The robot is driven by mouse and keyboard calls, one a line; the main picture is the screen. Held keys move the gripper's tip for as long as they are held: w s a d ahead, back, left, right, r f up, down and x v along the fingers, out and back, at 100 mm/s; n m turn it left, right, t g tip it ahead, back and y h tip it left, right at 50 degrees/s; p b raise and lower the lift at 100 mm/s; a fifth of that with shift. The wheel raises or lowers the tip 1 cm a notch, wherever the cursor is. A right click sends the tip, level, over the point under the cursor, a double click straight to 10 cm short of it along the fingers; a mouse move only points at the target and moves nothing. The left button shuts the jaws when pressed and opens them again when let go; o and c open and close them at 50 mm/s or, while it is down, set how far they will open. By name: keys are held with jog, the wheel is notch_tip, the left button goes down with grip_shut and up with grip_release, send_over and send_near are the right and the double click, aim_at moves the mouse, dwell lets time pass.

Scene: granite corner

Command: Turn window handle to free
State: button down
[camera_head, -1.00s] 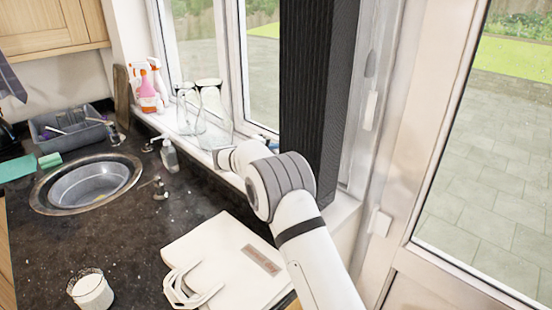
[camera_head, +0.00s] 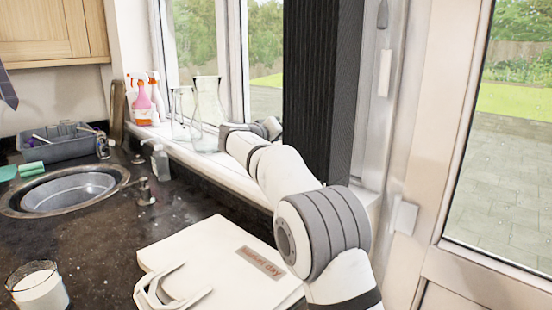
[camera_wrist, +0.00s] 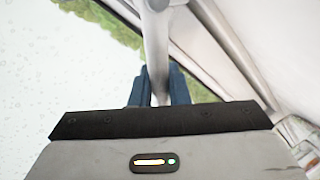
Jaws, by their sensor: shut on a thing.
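The window handle (camera_wrist: 155,45) is a pale grey bar that runs down from the top of the wrist view in front of the window frame. My gripper (camera_wrist: 158,82) is shut on its lower end, with one dark blue finger on each side of the bar. In the head view my arm reaches over the sill to the window (camera_head: 265,45), and my gripper is at the glass beside the dark blind. The handle and the fingertips cannot be made out there.
Two glass flasks (camera_head: 207,112) stand on the sill left of my wrist. Spray bottles (camera_head: 143,102) stand farther left. A dark pleated blind (camera_head: 322,90) hangs right of my gripper. Below are a white bag (camera_head: 205,255), a soap bottle (camera_head: 160,162) and the sink (camera_head: 70,190).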

jog(key=m+b, duration=0.1)
jog(key=b, duration=0.2)
jog(key=s+d+m+t+b, duration=0.1)
jog(key=b, duration=0.2)
jog(key=shift+d+r+m+b, duration=0.1)
jog(key=shift+d+m+b, duration=0.05)
jog(key=shift+m+b, duration=0.25)
jog(key=shift+s+d+r+m+b, duration=0.35)
jog(key=shift+r+m+b, duration=0.2)
jog(key=shift+b, duration=0.8)
jog(key=c, duration=1.4)
grip_release()
jog(key=shift+r, duration=0.1)
jog(key=f+v, duration=0.1)
jog(key=v, duration=0.6)
jog(key=shift+s+r+b, duration=0.35)
jog(key=shift+r, duration=0.05)
jog(key=shift+c, duration=0.2)
